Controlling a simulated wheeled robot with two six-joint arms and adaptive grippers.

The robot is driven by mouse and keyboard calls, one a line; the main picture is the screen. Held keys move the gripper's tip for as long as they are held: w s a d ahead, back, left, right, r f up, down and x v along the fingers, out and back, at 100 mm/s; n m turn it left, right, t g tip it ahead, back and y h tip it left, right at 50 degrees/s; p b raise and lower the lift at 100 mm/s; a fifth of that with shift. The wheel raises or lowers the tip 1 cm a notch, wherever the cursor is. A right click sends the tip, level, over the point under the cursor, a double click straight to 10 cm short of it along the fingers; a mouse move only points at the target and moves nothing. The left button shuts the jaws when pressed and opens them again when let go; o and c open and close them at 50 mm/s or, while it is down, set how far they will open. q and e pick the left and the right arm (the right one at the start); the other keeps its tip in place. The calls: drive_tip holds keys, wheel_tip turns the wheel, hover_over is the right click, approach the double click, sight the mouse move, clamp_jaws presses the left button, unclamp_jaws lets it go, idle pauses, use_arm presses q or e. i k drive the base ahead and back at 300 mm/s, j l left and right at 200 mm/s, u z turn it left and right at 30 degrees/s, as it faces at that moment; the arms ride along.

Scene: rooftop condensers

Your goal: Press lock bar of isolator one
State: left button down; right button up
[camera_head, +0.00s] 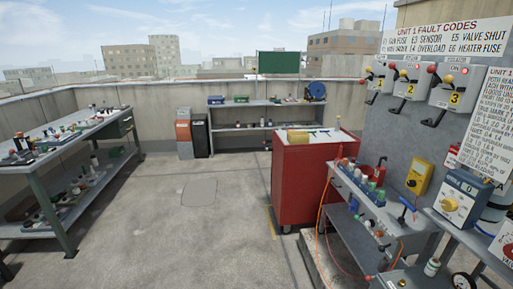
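Three grey isolator boxes hang in a row on the grey wall panel (395,140) at the right. The leftmost box (379,77), seen at a steep angle, appears to be isolator one; its number is hard to read. The middle box (410,84) is marked 2 and the nearest box (457,91) is marked 3. Red and yellow ball-ended parts and black pieces stick out around the boxes. The lock bar of isolator one is too small to tell apart. Neither of my grippers is in view.
A red tool cabinet (301,185) stands below and left of the isolators. A narrow bench (352,193) with bottles and a cluttered cart (470,232) stand along the panel. A long workbench (60,158) is at the left. The middle floor (165,235) is clear.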

sight(368, 69)
drive_tip(key=i+z, duration=0.1)
drive_tip(key=i, duration=0.35)
drive_tip(key=i+j, duration=0.15)
drive_tip(key=i, duration=0.3)
drive_tip(key=i+j+z, duration=0.15)
drive_tip(key=i, duration=0.35)
drive_tip(key=i+j+z, duration=0.1)
drive_tip(key=i, duration=0.35)
drive_tip(key=i+j+z, duration=0.15)
drive_tip(key=i+z, duration=0.15)
drive_tip(key=z, duration=0.15)
drive_tip(key=i+j+z, duration=0.25)
drive_tip(key=z, duration=0.2)
drive_tip(key=i+j+z, duration=0.3)
drive_tip(key=z, duration=0.15)
drive_tip(key=i+j+z, duration=0.15)
drive_tip(key=j+z, duration=0.25)
drive_tip(key=i+j+z, duration=0.1)
drive_tip(key=j+z, duration=0.55)
drive_tip(key=j, duration=0.3)
